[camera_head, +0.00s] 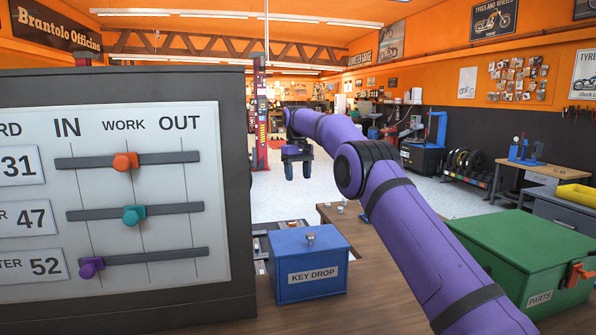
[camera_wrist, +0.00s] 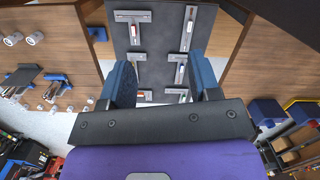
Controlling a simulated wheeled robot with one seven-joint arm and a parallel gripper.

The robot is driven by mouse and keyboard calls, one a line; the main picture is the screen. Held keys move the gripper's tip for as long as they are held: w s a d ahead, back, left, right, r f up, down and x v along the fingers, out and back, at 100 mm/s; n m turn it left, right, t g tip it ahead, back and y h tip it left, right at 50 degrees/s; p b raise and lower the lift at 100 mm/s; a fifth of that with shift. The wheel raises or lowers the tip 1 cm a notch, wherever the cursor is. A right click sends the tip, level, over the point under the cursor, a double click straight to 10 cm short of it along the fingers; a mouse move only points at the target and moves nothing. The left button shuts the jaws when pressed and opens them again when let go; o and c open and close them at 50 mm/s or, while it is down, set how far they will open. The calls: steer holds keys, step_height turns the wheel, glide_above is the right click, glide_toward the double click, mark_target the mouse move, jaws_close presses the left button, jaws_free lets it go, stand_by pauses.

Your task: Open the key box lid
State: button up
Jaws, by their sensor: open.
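The blue key box (camera_head: 309,287), labelled KEY DROP, sits on the wooden bench in the head view. I cannot clearly make out the key box in the wrist view.
A large slider board (camera_head: 122,190) stands close on the left. A green PARTS box (camera_head: 535,255) with an orange latch stands at right, beyond my purple arm. The wooden bench (camera_head: 215,318) has bare top in front. In the wrist view, a dark panel with slotted fixtures (camera_wrist: 150,60) lies below the fingers.

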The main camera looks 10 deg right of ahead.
steer(key=shift+r, duration=0.75)
